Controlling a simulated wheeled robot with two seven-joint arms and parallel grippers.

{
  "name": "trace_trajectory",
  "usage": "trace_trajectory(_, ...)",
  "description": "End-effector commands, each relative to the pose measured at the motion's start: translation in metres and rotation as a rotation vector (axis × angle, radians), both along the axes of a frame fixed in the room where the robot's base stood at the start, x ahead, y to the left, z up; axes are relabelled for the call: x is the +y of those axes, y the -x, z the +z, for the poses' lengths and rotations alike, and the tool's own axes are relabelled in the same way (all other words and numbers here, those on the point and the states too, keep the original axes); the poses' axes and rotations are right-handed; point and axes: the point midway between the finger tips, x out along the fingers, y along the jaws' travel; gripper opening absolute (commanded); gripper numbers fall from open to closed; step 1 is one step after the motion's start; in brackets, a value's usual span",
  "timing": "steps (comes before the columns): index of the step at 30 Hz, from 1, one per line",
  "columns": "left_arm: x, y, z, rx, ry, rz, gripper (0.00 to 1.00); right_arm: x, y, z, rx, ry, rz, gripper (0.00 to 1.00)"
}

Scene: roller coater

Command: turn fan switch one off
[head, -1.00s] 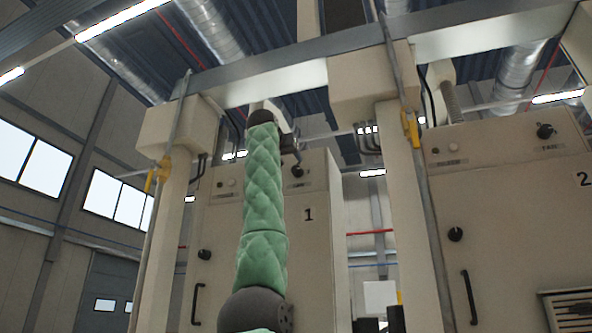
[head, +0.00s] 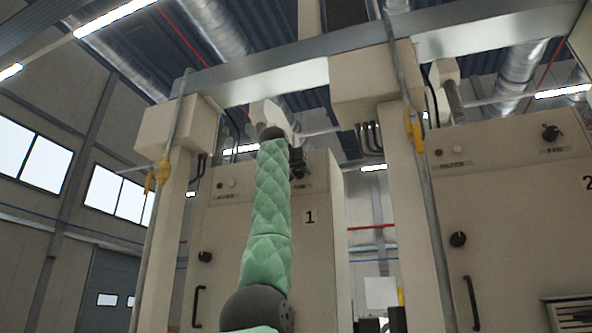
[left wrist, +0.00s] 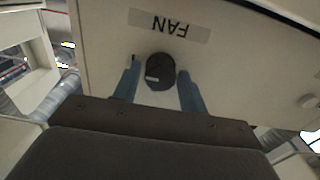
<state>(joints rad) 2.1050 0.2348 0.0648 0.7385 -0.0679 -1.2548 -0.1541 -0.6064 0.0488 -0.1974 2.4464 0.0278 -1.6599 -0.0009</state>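The fan switch one is a round black knob (left wrist: 160,71) with a pale mark, on the cabinet panel below an upside-down FAN label (left wrist: 168,24) in the left wrist view. My left gripper (left wrist: 158,86) is open, its two bluish fingers on either side of the knob with a gap on each side. In the head view my left gripper (head: 298,168) is at the upper front of the cabinet marked 1 (head: 309,250) and hides most of the knob. My right gripper is not in view.
Cabinet 2 (head: 510,220) stands to the right with its own knob (head: 551,132). Beige posts (head: 170,225) with pipes flank cabinet 1. A door handle (head: 197,305) and a lower black knob (head: 205,256) are on cabinet 1's front.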

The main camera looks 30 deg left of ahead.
Motion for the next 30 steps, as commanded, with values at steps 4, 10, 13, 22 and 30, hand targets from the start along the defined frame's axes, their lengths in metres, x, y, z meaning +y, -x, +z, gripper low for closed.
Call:
trace_trajectory(4,0.0,0.0,0.0,0.0,0.0,0.0,0.13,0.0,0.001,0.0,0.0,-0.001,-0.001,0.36)
trace_trajectory(10,0.0,0.0,0.0,-0.001,0.006,0.0,0.09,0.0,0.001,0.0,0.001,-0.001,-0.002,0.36)
trace_trajectory(13,0.0,0.0,0.001,-0.005,0.022,0.0,0.09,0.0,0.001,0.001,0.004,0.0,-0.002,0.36)
trace_trajectory(22,0.001,0.0,0.002,-0.044,0.18,0.0,0.09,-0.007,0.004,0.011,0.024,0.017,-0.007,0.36)
trace_trajectory(30,0.001,0.0,0.002,-0.102,0.42,-0.001,0.09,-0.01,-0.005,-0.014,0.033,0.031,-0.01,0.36)
